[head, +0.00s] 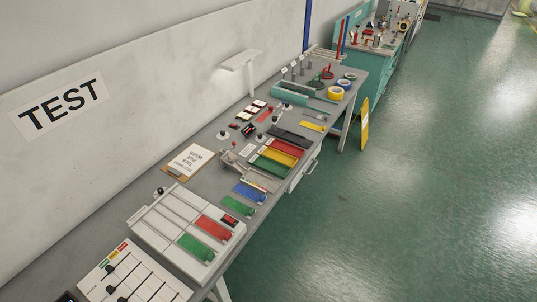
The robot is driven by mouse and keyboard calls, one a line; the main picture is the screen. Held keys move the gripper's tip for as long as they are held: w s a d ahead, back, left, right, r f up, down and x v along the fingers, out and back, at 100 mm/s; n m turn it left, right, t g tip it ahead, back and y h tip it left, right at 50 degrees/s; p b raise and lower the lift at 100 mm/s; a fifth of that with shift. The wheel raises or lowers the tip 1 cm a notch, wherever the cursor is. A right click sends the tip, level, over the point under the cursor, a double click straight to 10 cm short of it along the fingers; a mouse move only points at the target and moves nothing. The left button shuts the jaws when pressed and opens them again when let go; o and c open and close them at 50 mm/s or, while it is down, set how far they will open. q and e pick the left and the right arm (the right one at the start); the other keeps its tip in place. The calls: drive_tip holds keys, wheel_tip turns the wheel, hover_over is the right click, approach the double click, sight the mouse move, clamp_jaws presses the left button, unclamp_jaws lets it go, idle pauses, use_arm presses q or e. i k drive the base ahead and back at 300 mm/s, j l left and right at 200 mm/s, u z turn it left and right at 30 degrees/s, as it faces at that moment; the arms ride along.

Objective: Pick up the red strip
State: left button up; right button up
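Neither of my grippers shows in the head view. A flat red strip (213,228) lies on a white slotted board (168,252) near the front of the bench. Another long red piece (288,149) lies farther back, in a row with a yellow one (280,157) and a green one (271,166). I cannot tell from this view which red piece the task names. A green strip (196,248) lies on the white board, in front of the red one.
The grey bench (205,135) runs along a wall with a TEST sign (60,107). A blue piece (250,193), another green piece (238,206), a clipboard (190,161) and tape rolls (335,93) lie on it. The green floor (400,200) to the right is clear.

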sight(270, 112)
drive_tip(key=i+l+u, duration=0.1)
drive_tip(key=l, duration=0.3)
drive_tip(key=i+l, duration=0.2)
drive_tip(key=l, duration=0.15)
drive_tip(key=i+l+u, duration=0.15)
drive_tip(key=l, duration=0.25)
drive_tip(key=i+l, duration=0.15)
drive_tip(key=l, duration=0.25)
drive_tip(key=u, duration=0.05)
